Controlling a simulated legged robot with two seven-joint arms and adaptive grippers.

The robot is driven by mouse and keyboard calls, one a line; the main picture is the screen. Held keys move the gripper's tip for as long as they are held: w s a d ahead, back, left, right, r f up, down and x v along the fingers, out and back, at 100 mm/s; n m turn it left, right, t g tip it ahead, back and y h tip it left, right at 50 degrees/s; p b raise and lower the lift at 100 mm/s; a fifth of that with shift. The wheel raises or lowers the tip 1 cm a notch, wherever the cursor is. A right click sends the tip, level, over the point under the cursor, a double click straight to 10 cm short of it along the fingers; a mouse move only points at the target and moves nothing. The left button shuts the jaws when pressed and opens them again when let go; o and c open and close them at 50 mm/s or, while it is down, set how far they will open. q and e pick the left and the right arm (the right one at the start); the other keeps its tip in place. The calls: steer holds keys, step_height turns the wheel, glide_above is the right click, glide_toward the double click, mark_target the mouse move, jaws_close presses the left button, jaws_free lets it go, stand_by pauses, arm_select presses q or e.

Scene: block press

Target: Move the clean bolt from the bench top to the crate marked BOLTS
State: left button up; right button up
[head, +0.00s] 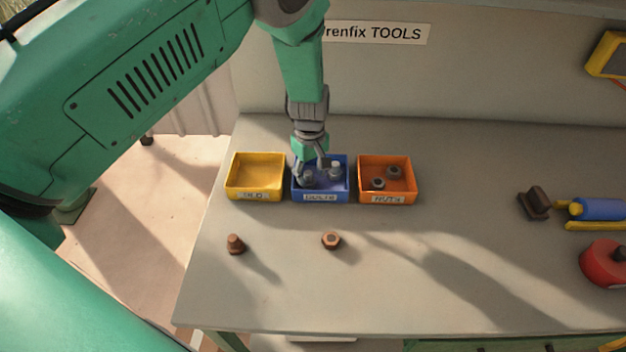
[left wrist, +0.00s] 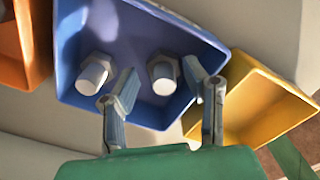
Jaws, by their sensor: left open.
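The blue crate (head: 320,197) stands in the middle of a row of three; its label is blurred but seems to read BOLTS. Two grey, clean-looking bolts lie inside: one (head: 336,169) at the right, the other (head: 307,177) at the left, partly behind a finger. In the left wrist view, both the one bolt (left wrist: 93,75) and the other (left wrist: 163,74) show against the blue floor. My left gripper (head: 311,171) points down at the blue crate, open, its fingers either side of the left bolt; I cannot tell whether they touch it. My right gripper is not in view.
A yellow crate (head: 233,178) and an orange crate (head: 412,188) with two nuts flank the blue one. Tools and a red round object (head: 600,264) lie at the right.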

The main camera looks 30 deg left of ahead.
mark_target(310, 174)
arm_select(q)
step_height(310, 174, up, 8)
steer(key=shift+r+b, duration=0.15)
steer(key=shift+b, duration=0.2)
steer(key=shift+d+r, duration=0.15)
steer(key=shift+r, duration=0.4)
steer(key=shift+a, duration=0.3)
steer(key=shift+s+f, duration=0.1)
